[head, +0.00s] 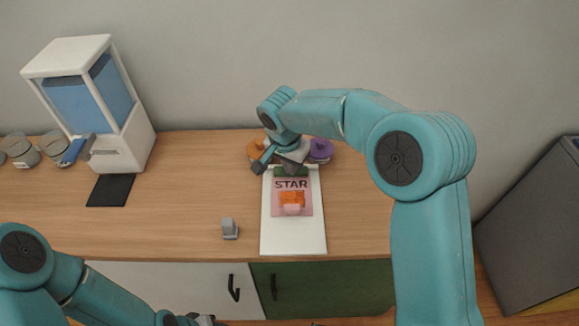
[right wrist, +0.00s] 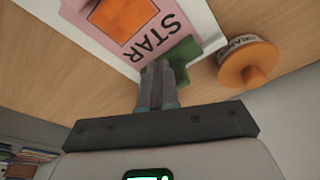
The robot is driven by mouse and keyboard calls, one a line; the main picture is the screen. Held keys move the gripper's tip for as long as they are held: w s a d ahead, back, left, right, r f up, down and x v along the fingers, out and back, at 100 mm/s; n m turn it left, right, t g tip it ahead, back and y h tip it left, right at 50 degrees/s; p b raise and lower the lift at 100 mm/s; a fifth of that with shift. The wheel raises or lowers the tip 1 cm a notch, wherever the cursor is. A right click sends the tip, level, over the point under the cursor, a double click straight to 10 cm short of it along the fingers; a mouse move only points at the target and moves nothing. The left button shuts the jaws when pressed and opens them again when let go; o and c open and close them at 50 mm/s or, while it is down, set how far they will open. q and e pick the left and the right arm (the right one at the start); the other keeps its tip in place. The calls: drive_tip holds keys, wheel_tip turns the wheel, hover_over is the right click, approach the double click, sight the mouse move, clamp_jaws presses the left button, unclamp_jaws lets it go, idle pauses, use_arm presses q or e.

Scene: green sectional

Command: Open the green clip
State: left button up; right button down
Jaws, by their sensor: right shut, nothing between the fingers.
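The green clip (head: 293,171) sits at the top end of the white board (head: 292,240), above a pink sheet (head: 302,207) reading STAR. In the right wrist view the green clip (right wrist: 184,56) is at the upper middle, partly covered by my fingers. My right gripper (right wrist: 164,68) is shut and empty, its fingertips at the clip; I cannot tell whether they touch it. In the head view the right gripper (head: 284,164) hangs over the clip end of the board. Of my left gripper (head: 204,319) only a bit shows at the bottom edge.
An orange round piece (right wrist: 247,66) stands close beside the clip, and a purple one (head: 320,150) sits right of the gripper. A small grey object (head: 229,229) stands left of the board. A white-and-blue dispenser (head: 97,105) is at the left. The counter (head: 190,190) between is clear.

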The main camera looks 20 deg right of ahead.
drive_tip(key=shift+w, duration=0.1)
idle(0.3)
drive_tip(key=shift+w+d+r+p, duration=0.1)
drive_tip(key=shift+w+p, duration=0.2)
drive_tip(key=shift+p, duration=0.05)
drive_tip(key=shift+w, duration=0.2)
drive_tip(key=shift+w+d, duration=0.1)
drive_tip(key=shift+w, duration=0.05)
drive_tip(key=shift+s+a+r, duration=0.2)
drive_tip(key=shift+s+r, duration=0.05)
drive_tip(key=shift+s, duration=0.35)
drive_tip(key=shift+s+r, duration=0.2)
drive_tip(key=shift+s, duration=0.05)
wheel_tip(320, 180, up, 6)
drive_tip(key=p, duration=0.3)
